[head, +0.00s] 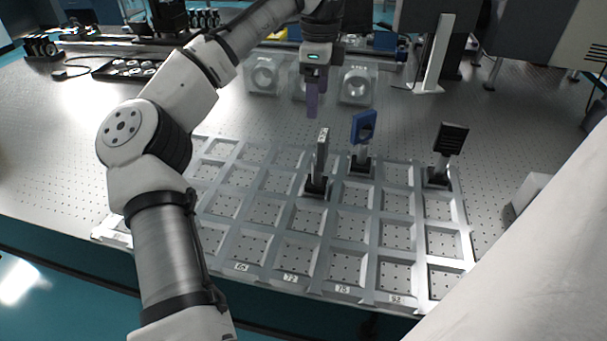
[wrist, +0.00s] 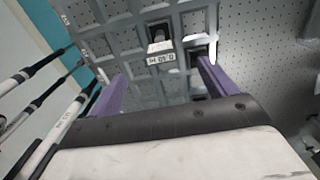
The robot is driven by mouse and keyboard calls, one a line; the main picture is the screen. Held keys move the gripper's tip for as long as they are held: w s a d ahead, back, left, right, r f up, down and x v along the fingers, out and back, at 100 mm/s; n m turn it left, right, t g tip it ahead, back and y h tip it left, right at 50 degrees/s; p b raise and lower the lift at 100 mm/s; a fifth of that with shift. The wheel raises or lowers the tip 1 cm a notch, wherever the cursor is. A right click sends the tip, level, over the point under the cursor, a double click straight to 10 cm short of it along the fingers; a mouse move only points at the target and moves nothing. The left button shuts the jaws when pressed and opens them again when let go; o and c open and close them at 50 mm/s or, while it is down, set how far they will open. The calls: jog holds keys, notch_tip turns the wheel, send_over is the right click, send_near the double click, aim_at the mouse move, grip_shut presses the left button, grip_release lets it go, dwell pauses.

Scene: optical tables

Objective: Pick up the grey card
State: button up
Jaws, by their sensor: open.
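The grey card (head: 321,151) stands upright on a post in a black base in the tray, turned nearly edge-on in the head view. In the wrist view a light, lettered edge (wrist: 160,58), apparently the card's top, lies between the fingers in the picture. My gripper (head: 312,108) has purple fingers pointing down, above and slightly left of the card, apart from it. The fingers are spread and empty in the wrist view (wrist: 162,70). The card's broad faces are mostly hidden in both views.
A blue-framed holder (head: 371,122) stands close right of the card, and a black ribbed piece (head: 451,139) farther right. The grey compartment tray (head: 275,211) has several empty cells. Clear blocks with round openings (head: 356,86) stand behind. A white surface (head: 535,270) fills the lower right.

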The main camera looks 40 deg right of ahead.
send_near(317, 165)
jog(key=w+d+f, duration=0.2)
jog(key=w, duration=0.1)
jog(key=shift+s+d+f+p, duration=0.1)
jog(key=shift+f+p, duration=0.1)
jog(key=shift+f, duration=0.65)
jog(key=shift+s+f+p, duration=0.15)
jog(key=shift+f+p, duration=0.05)
jog(key=shift+f, duration=0.6)
jog(key=shift+s+d+f+p, duration=0.1)
jog(key=shift+f+p, duration=0.1)
jog(key=shift+f, duration=0.65)
jog(key=shift+r, duration=0.1)
grip_shut()
